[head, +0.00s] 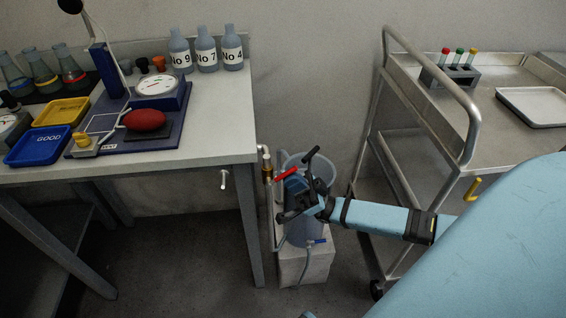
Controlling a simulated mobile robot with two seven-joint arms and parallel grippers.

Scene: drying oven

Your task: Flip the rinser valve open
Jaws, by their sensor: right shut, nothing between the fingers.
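A brass valve (267,174) sits on a thin upright pipe beside the right leg of the workbench. Its red lever (286,174) sticks out to the right and slightly up. A tall translucent container (298,232) stands behind and below it on a white block. A small blue-handled tap (316,241) is low on the container, with a tube. My right gripper (284,214) is shut and empty, just right of and below the brass valve. Its body is close to the red lever; I cannot tell whether they touch. It hides part of the container. My left gripper is not in view.
The workbench (213,130) at left carries bottles, flasks, trays and a scale. A metal cart (408,98) stands at right with a tube rack (449,76) and a tray (535,106). The narrow gap between bench and cart holds the container.

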